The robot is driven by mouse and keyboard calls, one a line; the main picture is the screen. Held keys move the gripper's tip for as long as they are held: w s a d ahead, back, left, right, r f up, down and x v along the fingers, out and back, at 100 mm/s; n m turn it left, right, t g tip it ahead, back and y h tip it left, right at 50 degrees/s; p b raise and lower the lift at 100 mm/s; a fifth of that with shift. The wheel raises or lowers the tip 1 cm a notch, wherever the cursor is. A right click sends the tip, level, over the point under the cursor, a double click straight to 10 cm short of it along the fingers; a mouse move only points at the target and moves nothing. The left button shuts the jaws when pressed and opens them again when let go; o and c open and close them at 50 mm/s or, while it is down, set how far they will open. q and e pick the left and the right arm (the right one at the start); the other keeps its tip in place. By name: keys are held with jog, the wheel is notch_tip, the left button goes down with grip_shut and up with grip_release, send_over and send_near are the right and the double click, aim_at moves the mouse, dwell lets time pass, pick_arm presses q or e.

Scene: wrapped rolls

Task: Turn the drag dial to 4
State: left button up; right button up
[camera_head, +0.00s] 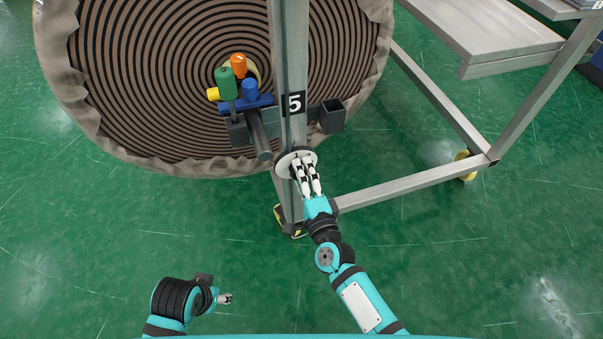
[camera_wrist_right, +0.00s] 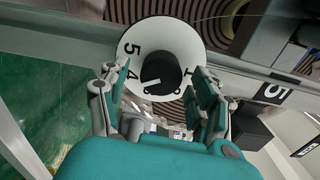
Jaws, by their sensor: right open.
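The drag dial is a white disc (camera_wrist_right: 190,42) with black numbers and a black knob (camera_wrist_right: 159,72) in its middle. A white pointer line on the knob points down and left in the right wrist view, near the lower-left numbers; I cannot tell its exact setting. The dial also shows on the metal post in the head view (camera_head: 284,163). My right gripper (camera_head: 305,163) is open in front of the dial, with its fingers on either side of the knob in the wrist view (camera_wrist_right: 160,82). Contact is unclear. My left gripper (camera_head: 226,299) is low at the left, away from the dial.
A large wrapped roll (camera_head: 150,130) stands behind the metal post (camera_head: 290,60) marked 5. Coloured tools (camera_head: 228,85) and a black box (camera_head: 332,116) are beside the post. A metal frame (camera_head: 415,185) runs to the right. The green floor in front is clear.

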jog(key=v, duration=1.1)
jog(key=shift+s, duration=0.15)
